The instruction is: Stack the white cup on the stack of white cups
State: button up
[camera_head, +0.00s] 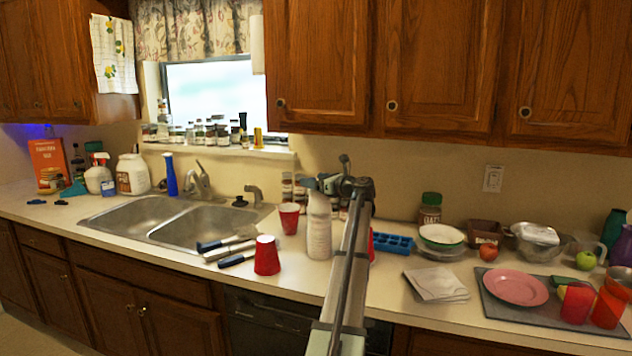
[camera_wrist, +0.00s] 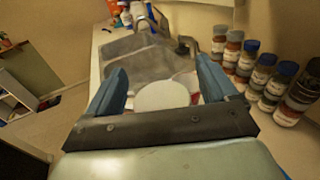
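The double sink (camera_head: 160,215) lies left, with dark-handled utensils (camera_head: 228,244) in front. Several spice jars (camera_wrist: 262,75) stand close at the right in the wrist view. A blue ice tray (camera_head: 392,243), folded cloth (camera_head: 437,284) and pink plate (camera_head: 515,287) lie right.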

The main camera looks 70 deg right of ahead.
jog(key=shift+o, duration=0.3)
jog(key=v, duration=1.3)
jog(key=shift+s+a, duration=0.2)
jog(key=shift+s, duration=0.2)
jog(key=shift+w, duration=0.1)
